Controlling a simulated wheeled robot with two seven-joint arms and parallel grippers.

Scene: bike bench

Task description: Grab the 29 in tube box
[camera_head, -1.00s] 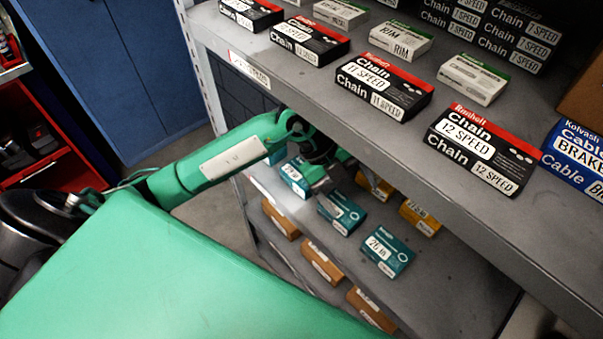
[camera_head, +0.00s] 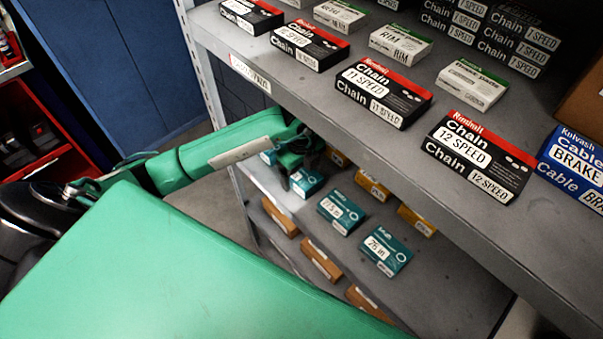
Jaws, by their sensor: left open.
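Several teal tube boxes stand on the lower shelf. The nearest one (camera_head: 386,251) has a label that looks like "26 in". The middle one (camera_head: 341,213) has a longer label that I cannot read surely. Another teal box (camera_head: 307,182) sits farther left, partly behind my gripper, its label not readable; it may be the 29 in box. A bit of teal also shows left of the gripper (camera_head: 268,157). My left gripper (camera_head: 286,180) is open and empty, under the upper shelf's edge and over the left teal boxes; its fingers are small and dark. My right gripper is not in view.
The upper shelf (camera_head: 440,180) overhangs the lower one and bears chain boxes (camera_head: 382,92), rim boxes (camera_head: 400,42) and a blue brake cable box (camera_head: 575,165). Yellow boxes (camera_head: 372,186) lie behind the teal ones. Brown boxes (camera_head: 320,260) lie in front, lower down.

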